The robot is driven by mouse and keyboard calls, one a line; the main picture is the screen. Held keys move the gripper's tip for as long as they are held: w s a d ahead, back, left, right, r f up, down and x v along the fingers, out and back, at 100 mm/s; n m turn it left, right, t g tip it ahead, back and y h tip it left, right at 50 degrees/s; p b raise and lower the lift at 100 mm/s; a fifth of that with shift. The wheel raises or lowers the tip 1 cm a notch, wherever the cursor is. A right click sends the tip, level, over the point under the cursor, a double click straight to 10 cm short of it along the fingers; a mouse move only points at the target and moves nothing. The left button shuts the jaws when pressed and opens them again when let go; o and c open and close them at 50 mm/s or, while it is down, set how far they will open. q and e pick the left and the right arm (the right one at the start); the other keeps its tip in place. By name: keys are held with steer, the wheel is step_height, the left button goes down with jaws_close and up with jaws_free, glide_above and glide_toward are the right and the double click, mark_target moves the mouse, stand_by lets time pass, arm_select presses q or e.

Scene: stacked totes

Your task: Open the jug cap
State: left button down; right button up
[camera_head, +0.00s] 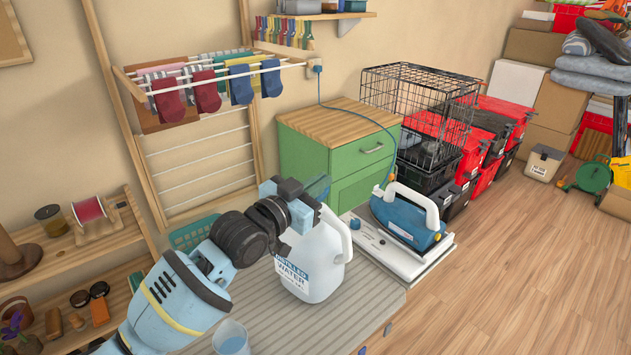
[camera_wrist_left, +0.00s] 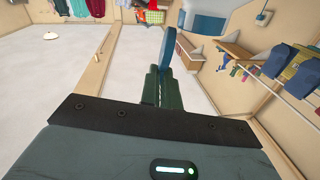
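The white jug (camera_head: 324,262) with a blue "Distilled Water" label stands upright on the ribbed grey worktop (camera_head: 279,327). Its blue cap (camera_head: 318,186) shows tilted up above the jug's neck; the neck is partly hidden by my gripper. My left gripper (camera_head: 300,196) reaches in from the left at the jug's top, against or very close to the cap. In the left wrist view its dark fingers (camera_wrist_left: 157,87) are nearly together, and the blue cap (camera_wrist_left: 168,47) shows edge-on at their tips. I cannot tell whether they pinch it. My right gripper is not in view.
A clear cup (camera_head: 231,338) stands at the worktop's front. A blue and white appliance (camera_head: 408,217) on a white board stands right of the jug. A green cabinet (camera_head: 360,168) is behind, a teal basket (camera_head: 194,233) left. The wooden floor (camera_head: 530,260) at right is clear.

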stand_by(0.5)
arm_select(q)
steer(key=c, duration=1.9)
jaws_free()
steer(key=v, duration=0.7)
steer(key=shift+s+a, duration=0.25)
steer(key=shift+s, duration=0.1)
steer(key=shift+f, duration=0.1)
